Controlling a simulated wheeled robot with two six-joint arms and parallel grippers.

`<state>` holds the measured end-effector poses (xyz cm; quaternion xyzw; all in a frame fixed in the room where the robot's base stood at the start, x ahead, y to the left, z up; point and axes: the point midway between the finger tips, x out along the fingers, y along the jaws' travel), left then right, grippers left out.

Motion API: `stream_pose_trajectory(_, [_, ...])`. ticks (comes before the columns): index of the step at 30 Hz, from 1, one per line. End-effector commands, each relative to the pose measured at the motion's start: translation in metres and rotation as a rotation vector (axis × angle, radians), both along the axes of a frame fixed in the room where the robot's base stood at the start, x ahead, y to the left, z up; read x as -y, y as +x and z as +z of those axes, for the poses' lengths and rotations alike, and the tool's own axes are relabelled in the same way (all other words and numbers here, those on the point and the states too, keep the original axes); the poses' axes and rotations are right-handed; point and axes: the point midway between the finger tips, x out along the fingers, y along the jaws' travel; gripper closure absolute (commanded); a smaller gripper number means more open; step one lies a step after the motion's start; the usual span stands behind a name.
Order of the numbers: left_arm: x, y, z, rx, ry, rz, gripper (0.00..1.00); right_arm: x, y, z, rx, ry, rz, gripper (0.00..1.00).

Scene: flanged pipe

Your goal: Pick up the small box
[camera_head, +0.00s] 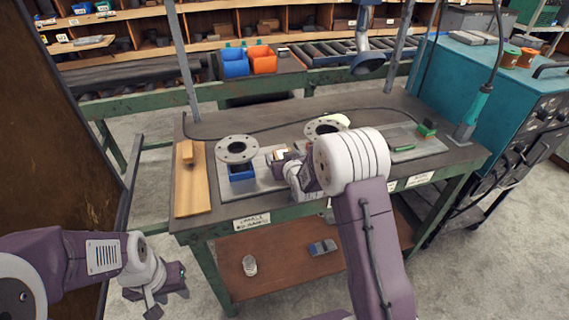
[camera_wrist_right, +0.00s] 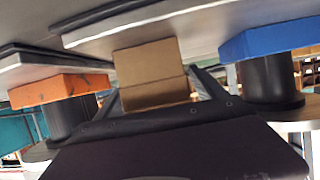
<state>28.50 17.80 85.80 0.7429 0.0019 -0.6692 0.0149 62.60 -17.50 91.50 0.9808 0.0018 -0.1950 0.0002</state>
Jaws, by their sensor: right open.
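The small box is a brown carton (camera_wrist_right: 150,75) in the right wrist view, lying between my two right fingers. In the head view a small light and brown piece of it (camera_head: 281,154) seems to show just past the gripper. My right gripper (camera_head: 286,166) is open around the box, low over the bench between the two pipe flanges; I cannot tell whether the fingers touch it. It also shows in the right wrist view (camera_wrist_right: 160,95). My left gripper (camera_head: 166,288) hangs away from the bench at the lower left; its jaw opening is unclear.
A grey flanged pipe piece (camera_head: 237,149) stands on a blue block (camera_head: 241,173). Another flange (camera_head: 326,126) is partly behind my right arm; an orange block (camera_wrist_right: 62,90) shows in the wrist view. A wooden board (camera_head: 192,185) lies at the bench's left. A teal machine (camera_head: 490,85) stands right.

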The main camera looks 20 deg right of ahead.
Motion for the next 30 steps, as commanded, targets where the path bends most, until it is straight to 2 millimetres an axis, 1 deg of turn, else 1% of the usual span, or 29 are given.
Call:
stream_pose_trajectory(1, [0.0, 0.0, 0.0, 0.0, 0.0, 0.0, 0.64, 0.0, 0.006, -0.002, 0.001, 0.0, 0.0, 0.2])
stream_pose_trajectory(3, [0.0, 0.0, 0.0, 0.0, 0.0, 0.0, 0.64, 0.0, 0.01, -0.004, 0.002, 0.0, 0.0, 0.2])
stream_pose_trajectory(9, [0.0, 0.0, 0.0, 0.0, 0.0, 0.0, 0.64, 0.0, 0.011, -0.004, 0.001, 0.0, 0.0, 0.2])
stream_pose_trajectory(10, [0.0, 0.0, 0.0, 0.0, 0.0, 0.0, 0.64, 0.0, 0.011, -0.004, 0.001, 0.0, 0.0, 0.26])
stream_pose_trajectory(11, [0.0, 0.0, 0.0, 0.0, 0.0, 0.0, 0.64, 0.0, 0.011, -0.004, 0.001, 0.0, 0.0, 0.34])
stream_pose_trajectory(12, [0.0, 0.0, 0.0, 0.0, 0.0, 0.0, 0.64, 0.0, 0.011, -0.004, 0.001, 0.0, 0.0, 0.45])
stream_pose_trajectory(14, [0.0, 0.0, 0.0, 0.0, 0.0, 0.0, 0.64, 0.0, 0.011, -0.004, 0.001, 0.0, 0.0, 0.62])
stream_pose_trajectory(15, [0.0, 0.0, 0.0, 0.0, 0.0, 0.0, 0.64, 0.0, 0.011, -0.004, 0.001, 0.0, 0.0, 0.73])
stream_pose_trajectory(17, [0.0, 0.0, 0.0, 0.0, 0.0, 0.0, 0.64, 0.0, 0.011, -0.004, 0.001, 0.0, 0.0, 0.9])
stream_pose_trajectory(18, [0.0, 0.0, 0.0, 0.0, 0.0, 0.0, 0.64, 0.0, 0.011, -0.004, 0.001, 0.0, 0.0, 1.0])
stream_pose_trajectory(26, [0.0, 0.0, 0.001, 0.0, 0.0, 0.0, 0.64, 0.0, 0.011, -0.002, 0.003, 0.0, 0.0, 1.0])
stream_pose_trajectory(30, [0.0, 0.0, 0.002, 0.0, 0.0, 0.0, 0.64, 0.0, 0.011, 0.01, 0.006, 0.0, 0.0, 1.0])
